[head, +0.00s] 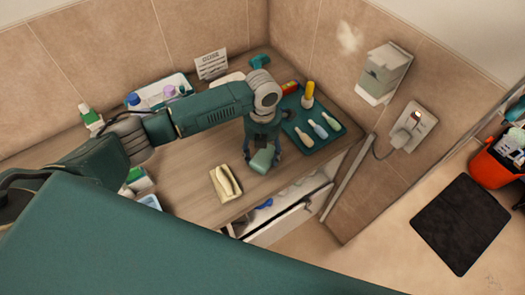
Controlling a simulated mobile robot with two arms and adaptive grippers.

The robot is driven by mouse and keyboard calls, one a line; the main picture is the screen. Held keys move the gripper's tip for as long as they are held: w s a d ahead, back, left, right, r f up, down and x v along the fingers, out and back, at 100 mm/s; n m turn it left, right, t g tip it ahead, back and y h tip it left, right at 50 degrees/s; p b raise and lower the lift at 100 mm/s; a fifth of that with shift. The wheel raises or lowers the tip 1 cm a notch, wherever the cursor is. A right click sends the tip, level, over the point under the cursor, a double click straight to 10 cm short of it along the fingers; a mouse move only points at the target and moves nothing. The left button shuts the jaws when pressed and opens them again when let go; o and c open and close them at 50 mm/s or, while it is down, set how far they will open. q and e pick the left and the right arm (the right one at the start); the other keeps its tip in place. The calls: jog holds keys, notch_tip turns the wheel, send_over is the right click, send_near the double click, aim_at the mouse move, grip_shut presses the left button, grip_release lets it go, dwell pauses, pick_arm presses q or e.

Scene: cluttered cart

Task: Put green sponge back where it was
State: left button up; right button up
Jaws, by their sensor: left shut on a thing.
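The green sponge (262,160) is a pale green block near the front edge of the wooden countertop. My left gripper (263,151) points down from the arm and is shut on it. I cannot tell whether the sponge touches the counter or hangs just above it. A dark green tray (322,136) with several light-handled tools lies right of the gripper. My right gripper does not show.
A beige dish (224,182) sits left of the gripper. An open drawer (290,220) juts out below the counter's front edge. A bottle tray (179,83) and a sign (211,64) stand at the back. A black mat (461,224) lies on the floor.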

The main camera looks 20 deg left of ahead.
aim_at(263, 152)
pick_arm(q)
jog(key=o, duration=1.2)
jog(key=shift+c, duration=0.2)
jog(key=shift+o, duration=0.4)
notch_tip(263, 152, up, 12)
jog(key=b, duration=0.4)
jog(key=shift+r, duration=0.15)
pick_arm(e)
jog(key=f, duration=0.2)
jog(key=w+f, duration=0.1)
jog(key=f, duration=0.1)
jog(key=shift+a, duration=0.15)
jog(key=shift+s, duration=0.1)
